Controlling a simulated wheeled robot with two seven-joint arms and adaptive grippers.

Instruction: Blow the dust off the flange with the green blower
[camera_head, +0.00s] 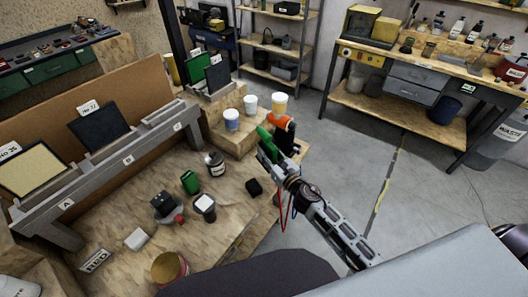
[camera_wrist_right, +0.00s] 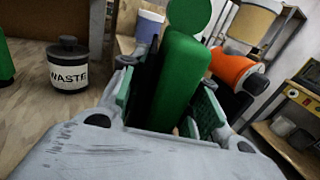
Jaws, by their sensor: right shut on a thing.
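The green blower (camera_head: 264,134) is in my right gripper (camera_head: 269,152), above the right side of the wooden bench. In the right wrist view the blower (camera_wrist_right: 182,75) stands up between the green-padded fingers of the right gripper (camera_wrist_right: 172,103), which is shut on it. The blower's lower part is hidden by the gripper. I cannot make out the flange for sure; a round grey piece with a black block and a red part (camera_head: 166,207) lies on the bench, left of the gripper. My left gripper is not in view.
An orange and black object (camera_head: 284,124) stands close behind the right gripper. Several pots stand on a wooden step (camera_head: 232,138).

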